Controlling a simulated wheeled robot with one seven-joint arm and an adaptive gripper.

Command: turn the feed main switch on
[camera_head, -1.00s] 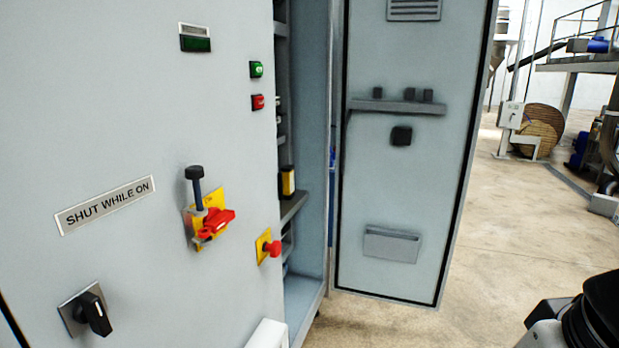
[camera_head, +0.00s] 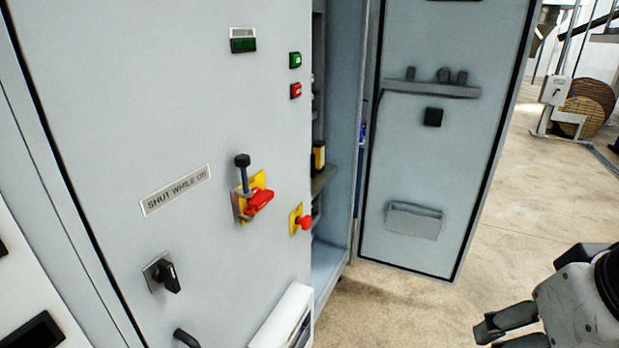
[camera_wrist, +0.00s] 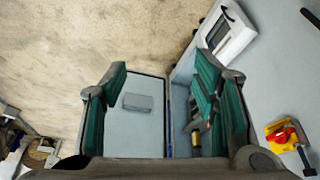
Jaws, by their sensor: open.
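A red rotary handle (camera_head: 259,201) sits on a yellow plate (camera_head: 241,207) on the grey cabinet front. A black-knobbed pin (camera_head: 243,173) stands up at a bracket beside the handle. The red handle also shows at the right of the wrist view (camera_wrist: 283,135). The cabinet door (camera_head: 430,150) stands wide open. My gripper (camera_head: 490,335) is at the lower right of the head view, clear of the cabinet front. In the wrist view its fingers (camera_wrist: 162,78) are apart and empty, with the open door beyond. No switch name is readable.
A black rotary knob (camera_head: 167,275) is at the lower left. A smaller red knob on yellow (camera_head: 303,222), green (camera_head: 295,60) and red (camera_head: 296,91) buttons and a dark indicator (camera_head: 243,45) share the front. A white box (camera_head: 285,318) juts out below.

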